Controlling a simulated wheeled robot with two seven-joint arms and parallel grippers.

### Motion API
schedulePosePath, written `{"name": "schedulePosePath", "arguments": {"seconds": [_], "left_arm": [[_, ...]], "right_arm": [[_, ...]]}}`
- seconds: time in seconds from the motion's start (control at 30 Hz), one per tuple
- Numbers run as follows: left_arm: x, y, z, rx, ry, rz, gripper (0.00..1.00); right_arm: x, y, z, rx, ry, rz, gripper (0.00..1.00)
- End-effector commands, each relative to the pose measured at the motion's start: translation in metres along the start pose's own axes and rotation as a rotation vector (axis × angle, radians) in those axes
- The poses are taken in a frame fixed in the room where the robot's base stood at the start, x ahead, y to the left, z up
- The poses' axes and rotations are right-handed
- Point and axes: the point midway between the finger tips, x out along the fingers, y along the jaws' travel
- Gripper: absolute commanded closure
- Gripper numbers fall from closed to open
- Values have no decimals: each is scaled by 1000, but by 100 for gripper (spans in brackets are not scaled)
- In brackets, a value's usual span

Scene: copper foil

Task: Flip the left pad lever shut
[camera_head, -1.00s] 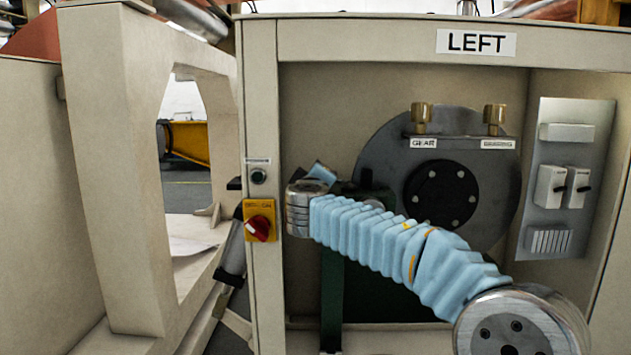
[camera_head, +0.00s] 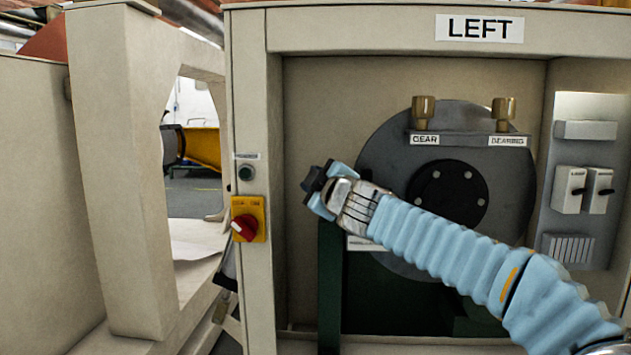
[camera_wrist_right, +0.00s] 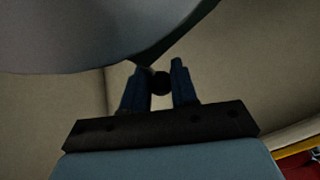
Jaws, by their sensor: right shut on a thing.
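My right arm, in a light blue ribbed sleeve, reaches in from the lower right in the head view. Its gripper (camera_head: 314,184) is at the left inside the open cabinet, left of the big grey disc (camera_head: 385,145) and near the top of the dark green upright (camera_head: 330,285). In the wrist view the two dark fingers of my right gripper (camera_wrist_right: 160,84) are closed around a small dark round knob (camera_wrist_right: 161,83). The knob looks like a lever end; the rest of the lever is hidden. My left gripper is not in view.
The cabinet's left post (camera_head: 258,120) carries a yellow switch plate with a red knob (camera_head: 243,228), close left of my gripper. Brass knobs (camera_head: 424,112) stand above the disc. A grey panel with switches (camera_head: 585,180) is at the right.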

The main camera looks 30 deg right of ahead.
Motion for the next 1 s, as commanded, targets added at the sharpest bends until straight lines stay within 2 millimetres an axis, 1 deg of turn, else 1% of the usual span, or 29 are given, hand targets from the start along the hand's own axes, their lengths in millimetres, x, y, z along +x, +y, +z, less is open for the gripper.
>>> {"name": "schedulePosePath", "arguments": {"seconds": [0.03, 0.37, 0.4, 0.5, 0.53, 0.83, 0.93, 1.0], "left_arm": [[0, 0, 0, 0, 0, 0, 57], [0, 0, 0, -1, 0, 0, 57], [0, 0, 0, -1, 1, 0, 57], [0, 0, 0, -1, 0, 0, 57], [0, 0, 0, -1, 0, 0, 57], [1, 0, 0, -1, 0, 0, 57], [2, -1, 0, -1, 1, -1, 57], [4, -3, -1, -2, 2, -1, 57]], "right_arm": [[0, -3, 0, 4, 1, -6, 100], [0, -3, 0, 4, 0, -7, 100], [0, -4, 0, 3, 0, -7, 67], [0, -3, 0, 2, 0, -6, 52], [0, -3, 0, 2, 0, -6, 50], [-3, -1, 0, 1, 0, -3, 50], [-13, -1, 0, 0, 1, -2, 50], [-26, -2, 1, 1, 1, -1, 50]]}}
